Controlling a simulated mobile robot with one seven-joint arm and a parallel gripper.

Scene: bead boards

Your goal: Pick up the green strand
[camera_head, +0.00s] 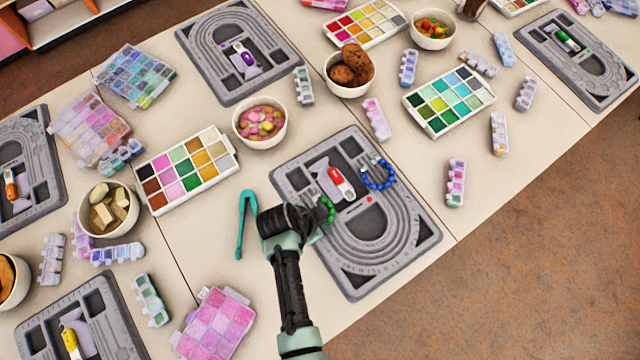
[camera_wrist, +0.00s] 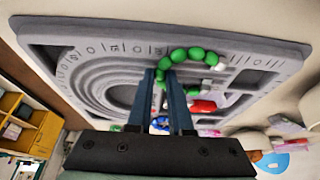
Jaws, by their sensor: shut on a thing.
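The green strand is a curved string of round green beads (camera_wrist: 196,54) with a pale end piece, over the grey bead board (camera_wrist: 120,36) in the wrist view. My gripper (camera_wrist: 165,76) is shut on the strand near one end, and the rest arcs off to the right. In the head view only part of the green strand (camera_head: 328,210) shows beside my gripper (camera_head: 318,222); my wrist hides the rest. I cannot tell whether it is clear of the board (camera_head: 425,225).
A curved blue strand (camera_head: 378,183), a red-handled tool (camera_head: 341,181) and a small red bead (camera_head: 368,199) lie on the same board. A teal tweezer-like tool (camera_head: 243,222) lies left of my wrist. A bowl of sweets (camera_head: 260,122) and a colour tray (camera_head: 188,170) stand nearby.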

